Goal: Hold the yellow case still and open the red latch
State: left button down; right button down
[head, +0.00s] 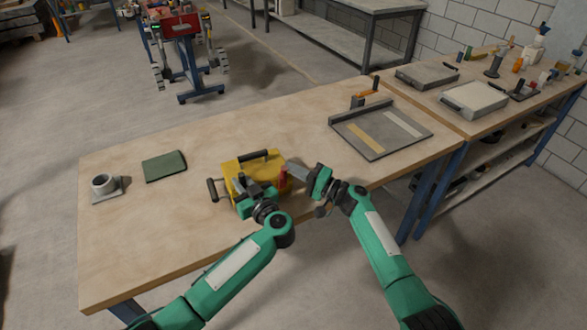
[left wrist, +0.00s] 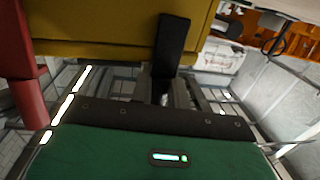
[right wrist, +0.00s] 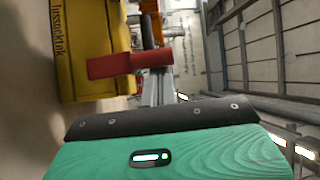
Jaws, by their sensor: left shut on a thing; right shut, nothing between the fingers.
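The yellow case (head: 240,164) sits on the wooden table, with a black handle on its far top edge and another at its left side. The red latch (head: 283,177) stands at its right front corner; it also shows in the left wrist view (left wrist: 32,95) and crosses the right wrist view (right wrist: 128,64). My left gripper (head: 243,188) is shut on a black handle (left wrist: 173,42) at the case's near side. My right gripper (head: 294,171) is shut and empty beside the latch; I cannot tell whether they touch.
A green cloth (head: 164,166) and a grey cup on a plate (head: 104,187) lie to the left. The table's near edge runs close below the case. The table between cloth and tray is clear behind the case.

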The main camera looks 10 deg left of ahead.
jog(key=shift+s+d+f, duration=0.15)
jog(key=shift+s, duration=0.2)
jog(key=shift+s+d+f, duration=0.35)
jog(key=shift+s+f, duration=0.2)
jog(key=shift+s, duration=0.15)
jog(key=shift+s+d+f, duration=0.35)
jog(key=shift+s+f, duration=0.15)
jog(key=shift+s, duration=0.2)
jog(key=shift+w, duration=0.1)
send_near(285, 177)
jog(key=w+d+f, duration=0.2)
jog(key=w+d, duration=0.1)
jog(key=d, duration=0.1)
jog(key=shift+w+f, duration=0.2)
